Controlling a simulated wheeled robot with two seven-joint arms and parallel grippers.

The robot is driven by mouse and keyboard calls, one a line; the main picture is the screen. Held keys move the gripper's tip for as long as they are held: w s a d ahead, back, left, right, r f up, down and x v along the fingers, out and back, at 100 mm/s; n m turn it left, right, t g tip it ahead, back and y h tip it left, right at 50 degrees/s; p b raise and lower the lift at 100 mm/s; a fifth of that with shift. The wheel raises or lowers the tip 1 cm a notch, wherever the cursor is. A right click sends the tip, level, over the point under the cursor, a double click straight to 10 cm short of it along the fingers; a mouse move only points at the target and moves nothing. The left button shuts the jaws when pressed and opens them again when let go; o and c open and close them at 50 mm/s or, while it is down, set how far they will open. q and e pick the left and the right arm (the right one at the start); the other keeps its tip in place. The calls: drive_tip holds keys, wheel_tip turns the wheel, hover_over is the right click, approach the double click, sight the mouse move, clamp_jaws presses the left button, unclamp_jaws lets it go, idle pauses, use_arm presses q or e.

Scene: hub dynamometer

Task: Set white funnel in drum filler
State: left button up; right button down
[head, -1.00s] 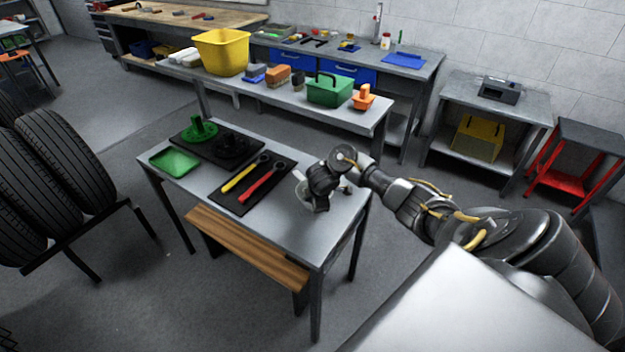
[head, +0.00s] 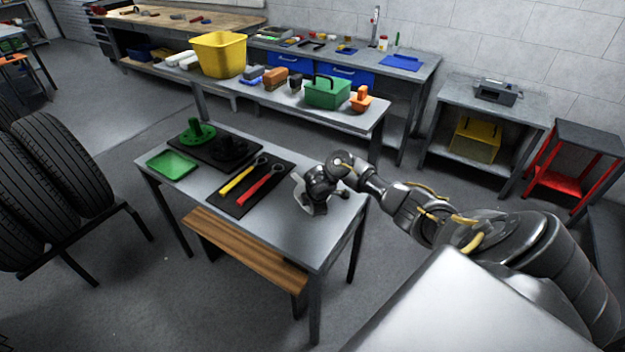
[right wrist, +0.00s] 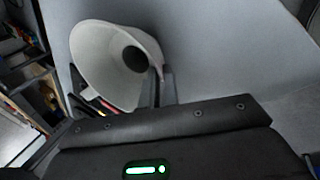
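The white funnel (right wrist: 105,55) shows in the right wrist view with its wide mouth and dark hole turned toward the camera. In the head view a pale part of the funnel (head: 299,187) shows beside my right gripper (head: 318,205), low over the right part of the grey table. In the right wrist view the fingers of my right gripper (right wrist: 120,100) lie at the funnel's lower edge, one on each side. I cannot tell whether they are closed on it. I cannot make out the drum filler for sure. My left gripper is out of view.
On the table (head: 275,228) are a green tray (head: 172,165), a black mat with a green round-based part (head: 196,132) and a black part (head: 232,146), and yellow and red wrenches (head: 262,181) on another mat. A bench behind holds a yellow bin (head: 218,55). The table's front is clear.

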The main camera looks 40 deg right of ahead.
drive_tip(key=shift+r, duration=0.15)
drive_tip(key=shift+r, duration=0.25)
wheel_tip(320, 180, up, 3)
drive_tip(key=shift+w+f, duration=0.1)
drive_tip(key=shift+f, duration=0.05)
drive_tip(key=s+a+r+p, duration=0.8)
drive_tip(key=s+r, duration=0.1)
drive_tip(key=s, duration=0.2)
drive_tip(key=shift+a+r, duration=0.3)
drive_tip(key=shift+a, duration=0.1)
